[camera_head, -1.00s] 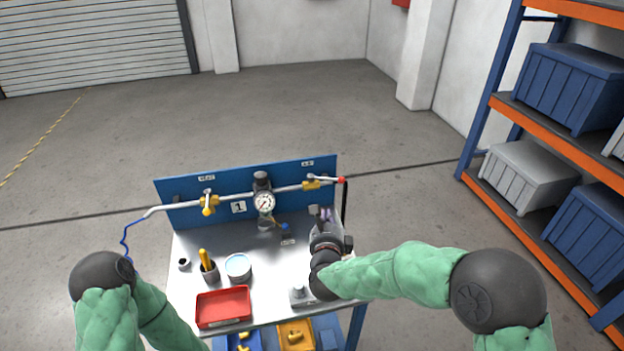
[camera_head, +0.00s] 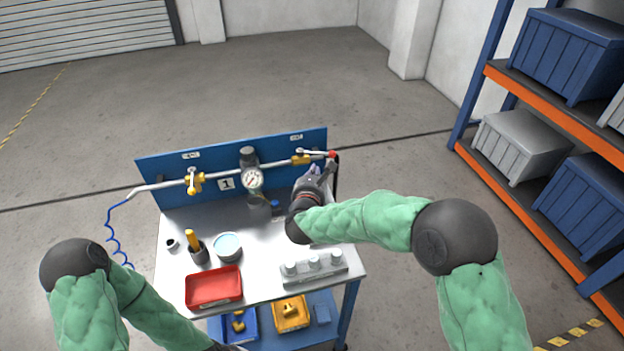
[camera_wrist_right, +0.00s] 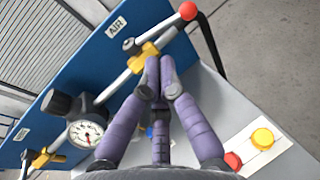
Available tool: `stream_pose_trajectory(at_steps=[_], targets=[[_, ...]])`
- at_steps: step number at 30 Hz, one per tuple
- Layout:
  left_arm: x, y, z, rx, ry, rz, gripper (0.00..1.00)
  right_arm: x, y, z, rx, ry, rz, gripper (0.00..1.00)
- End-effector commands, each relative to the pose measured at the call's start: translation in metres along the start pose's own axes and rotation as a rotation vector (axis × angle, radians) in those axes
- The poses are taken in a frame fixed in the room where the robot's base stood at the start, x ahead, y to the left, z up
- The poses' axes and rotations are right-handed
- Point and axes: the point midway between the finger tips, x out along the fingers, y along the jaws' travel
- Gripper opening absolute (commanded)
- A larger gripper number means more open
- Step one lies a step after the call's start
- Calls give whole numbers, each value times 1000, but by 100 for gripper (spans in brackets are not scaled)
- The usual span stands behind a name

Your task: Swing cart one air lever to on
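The cart (camera_head: 175,225) carries a blue panel (camera_head: 225,155) with a "1" plate. Its right yellow valve (camera_head: 300,159) has a grey lever ending in a red knob (camera_head: 332,154); the lever lies roughly along the pipe. In the right wrist view, the AIR label (camera_wrist_right: 116,27) is above this valve (camera_wrist_right: 143,57) and the red knob (camera_wrist_right: 188,11) is at upper right. My right gripper (camera_head: 318,172) is just in front of and below the lever. Its purple fingers (camera_wrist_right: 160,66) are drawn together, seemingly holding nothing; contact with the valve cannot be told. My left gripper is out of view below.
A gauge (camera_head: 252,179) and another yellow valve (camera_head: 194,182) are left along the pipe. The cart top holds a red tray (camera_head: 214,288), a round tub (camera_head: 228,247), a pen cup (camera_head: 198,252) and a grey block with knobs (camera_head: 314,268). A black hose hangs by the red knob.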

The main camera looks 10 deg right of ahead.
Motion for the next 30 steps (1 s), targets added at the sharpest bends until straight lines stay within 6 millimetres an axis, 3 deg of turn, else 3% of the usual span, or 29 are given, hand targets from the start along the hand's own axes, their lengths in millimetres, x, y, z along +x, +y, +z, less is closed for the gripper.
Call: stream_pose_trajectory(at_steps=[6,12,18,30], targets=[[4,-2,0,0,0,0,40,41,-1,-2,-2,1,-2,0],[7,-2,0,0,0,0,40,67,0,-1,-2,0,0,0],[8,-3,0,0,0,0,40,79,0,0,-2,-1,-1,0],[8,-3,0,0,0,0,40,80,0,0,-2,-1,1,0]])
